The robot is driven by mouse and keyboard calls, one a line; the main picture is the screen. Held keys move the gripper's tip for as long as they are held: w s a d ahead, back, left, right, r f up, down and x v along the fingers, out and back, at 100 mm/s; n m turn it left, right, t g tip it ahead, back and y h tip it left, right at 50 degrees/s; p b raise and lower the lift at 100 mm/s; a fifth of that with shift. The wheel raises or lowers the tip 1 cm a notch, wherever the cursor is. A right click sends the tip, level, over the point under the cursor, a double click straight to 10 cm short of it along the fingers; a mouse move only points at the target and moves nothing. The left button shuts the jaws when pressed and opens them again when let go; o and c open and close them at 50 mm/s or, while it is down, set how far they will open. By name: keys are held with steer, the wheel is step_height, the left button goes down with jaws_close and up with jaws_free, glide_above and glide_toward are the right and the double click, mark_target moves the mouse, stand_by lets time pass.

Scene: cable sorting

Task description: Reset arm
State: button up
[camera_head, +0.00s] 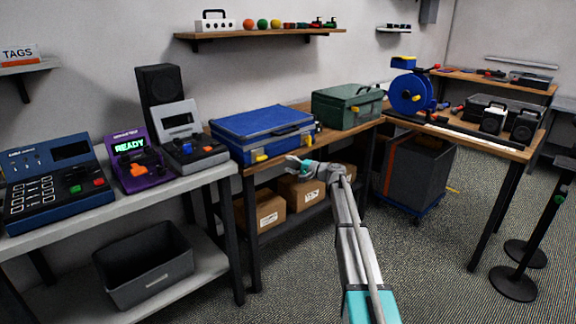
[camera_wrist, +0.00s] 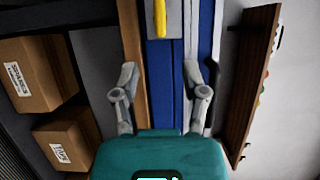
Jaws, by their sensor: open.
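My arm reaches forward from the bottom of the head view. My gripper (camera_head: 290,160) is held in front of the wooden bench, near the front of a blue case (camera_head: 258,128) with yellow latches. In the wrist view my gripper (camera_wrist: 160,85) has its two grey fingers well apart with nothing between them. The blue case (camera_wrist: 165,60) shows beyond the fingers, turned sideways, with one yellow latch near the top. I cannot tell the exact distance from the fingers to the case.
A dark green case (camera_head: 346,108) stands right of the blue case. Cardboard boxes (camera_head: 262,210) sit on the shelf below. A grey table (camera_head: 130,205) with several devices is at left. A black bin (camera_head: 145,268) is under it. Carpet (camera_head: 420,280) at right front is clear up to black posts (camera_head: 514,284).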

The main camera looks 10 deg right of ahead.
steer(key=s+a+f+n+g+h, duration=0.2)
steer(key=s+a+f, duration=0.15)
steer(key=s, duration=0.45)
steer(key=s+a+f+n+g+h, duration=0.1)
steer(key=s+a+f+g+h, duration=0.15)
steer(key=s+f, duration=0.35)
steer(key=s+a+f+n+g+h, duration=0.1)
steer(key=s+a+f+n+g, duration=0.15)
steer(key=s, duration=0.65)
steer(key=s+d+f+n+g+h, duration=0.1)
steer(key=s+f+h, duration=0.15)
steer(key=s, duration=0.55)
steer(key=s+d+f+g+h+p, duration=0.1)
steer(key=s+d+g+h, duration=0.15)
steer(key=s, duration=0.45)
steer(key=s+d+f+n+h, duration=0.15)
steer(key=s+h, duration=0.25)
steer(key=s, duration=0.4)
step_height(320, 180, up, 25)
steer(key=p, duration=2.5)
steer(key=shift+a+p, duration=0.3)
steer(key=shift+a, duration=0.1)
steer(key=shift+f, duration=0.1)
step_height(320, 180, down, 60)
steer(key=b, duration=5.9)
steer(key=shift+r+b, duration=0.2)
steer(key=shift+b, duration=0.2)
